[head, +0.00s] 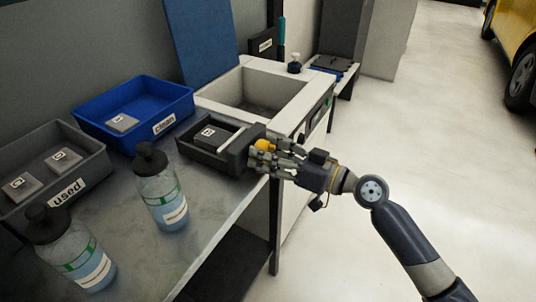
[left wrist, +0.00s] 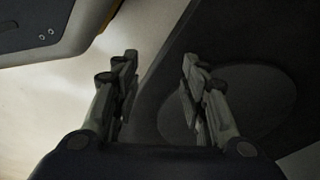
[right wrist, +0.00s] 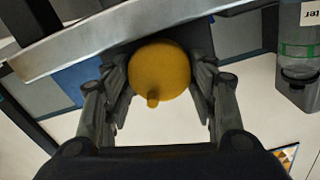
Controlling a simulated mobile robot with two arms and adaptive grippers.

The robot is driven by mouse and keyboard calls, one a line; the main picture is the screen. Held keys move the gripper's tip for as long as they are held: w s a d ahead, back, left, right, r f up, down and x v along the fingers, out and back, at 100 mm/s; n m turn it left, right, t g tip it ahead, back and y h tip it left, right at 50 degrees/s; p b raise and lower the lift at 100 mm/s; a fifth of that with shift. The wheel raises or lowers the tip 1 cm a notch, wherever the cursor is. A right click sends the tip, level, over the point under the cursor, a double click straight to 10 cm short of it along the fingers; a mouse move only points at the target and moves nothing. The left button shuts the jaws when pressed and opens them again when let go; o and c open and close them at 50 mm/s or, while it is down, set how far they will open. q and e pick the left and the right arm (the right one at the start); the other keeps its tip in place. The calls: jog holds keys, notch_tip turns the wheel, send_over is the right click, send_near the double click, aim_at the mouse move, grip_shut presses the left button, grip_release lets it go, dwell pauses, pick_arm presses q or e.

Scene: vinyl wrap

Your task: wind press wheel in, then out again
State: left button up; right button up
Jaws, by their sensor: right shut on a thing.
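The press (head: 215,145) is a dark open box on the bench's right edge, with a grey block (head: 210,136) and a light bar (head: 232,139) inside. Its yellow wheel (head: 264,145) is on the right end. My right gripper (head: 272,155) is shut on the wheel, which partly hides behind the fingers. In the right wrist view the yellow wheel (right wrist: 160,70) sits between the two fingers, with a small knob pointing toward the palm. My left gripper (left wrist: 158,85) shows only in the left wrist view, open and empty, near dark surfaces.
A grey bin (head: 85,150) marked "used" and a blue bin (head: 160,92) hold grey blocks. A sink (head: 290,105) lies behind the press.

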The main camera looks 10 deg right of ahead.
jog(key=shift+m, duration=0.6)
jog(key=o, duration=1)
jog(key=v, duration=1.2)
jog(key=shift+w, duration=0.1)
